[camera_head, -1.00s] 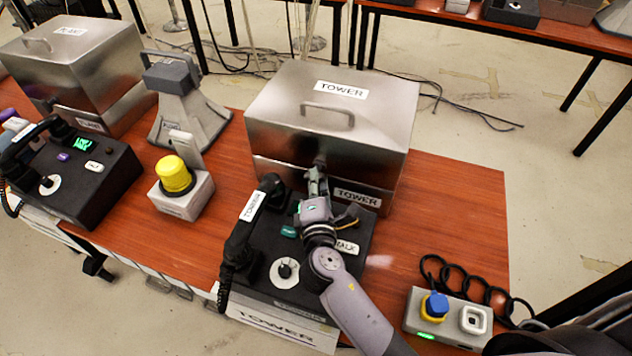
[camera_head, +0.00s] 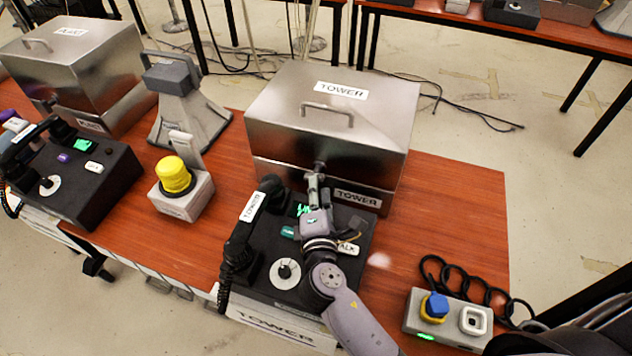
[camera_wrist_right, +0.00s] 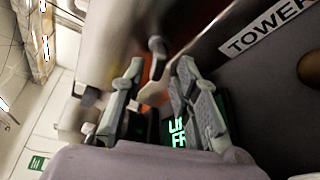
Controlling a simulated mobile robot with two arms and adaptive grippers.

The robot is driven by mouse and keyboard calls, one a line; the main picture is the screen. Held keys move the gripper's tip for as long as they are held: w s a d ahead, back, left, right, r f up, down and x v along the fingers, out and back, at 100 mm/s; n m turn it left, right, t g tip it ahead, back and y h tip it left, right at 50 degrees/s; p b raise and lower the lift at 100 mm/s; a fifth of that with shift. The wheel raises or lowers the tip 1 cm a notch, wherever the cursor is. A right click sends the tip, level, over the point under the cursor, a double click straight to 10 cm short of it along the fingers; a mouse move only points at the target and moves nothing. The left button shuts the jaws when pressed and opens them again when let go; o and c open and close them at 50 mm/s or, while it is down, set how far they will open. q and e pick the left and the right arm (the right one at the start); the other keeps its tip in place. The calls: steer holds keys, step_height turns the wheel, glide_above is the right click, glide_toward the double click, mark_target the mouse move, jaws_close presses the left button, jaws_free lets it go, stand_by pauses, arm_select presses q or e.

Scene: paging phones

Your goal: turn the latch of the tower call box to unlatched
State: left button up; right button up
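The tower call box (camera_head: 278,140) is a brushed-metal box with a handled lid, labelled TOWER, at the middle of the table. Its latch (camera_head: 319,167) is a small dark piece on the front, partly hidden by my right gripper (camera_head: 316,182). In the right wrist view, the blurred latch (camera_wrist_right: 156,46) lies just beyond and between the fingertips of my right gripper (camera_wrist_right: 160,72). The fingers are apart, with a gap between them; contact with the latch cannot be made out. The lid looks closed. My left gripper is not in view.
A black TOWER phone (camera_head: 262,268) with handset and dial sits below my right arm. A yellow-button box (camera_head: 182,200) and grey horn (camera_head: 190,115) stand left, beside the plant box (camera_head: 95,60). Table right of the box is clear.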

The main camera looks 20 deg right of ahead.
steer(key=v, duration=0.5)
steer(key=shift+s+r, duration=0.1)
steer(key=shift+r, duration=0.05)
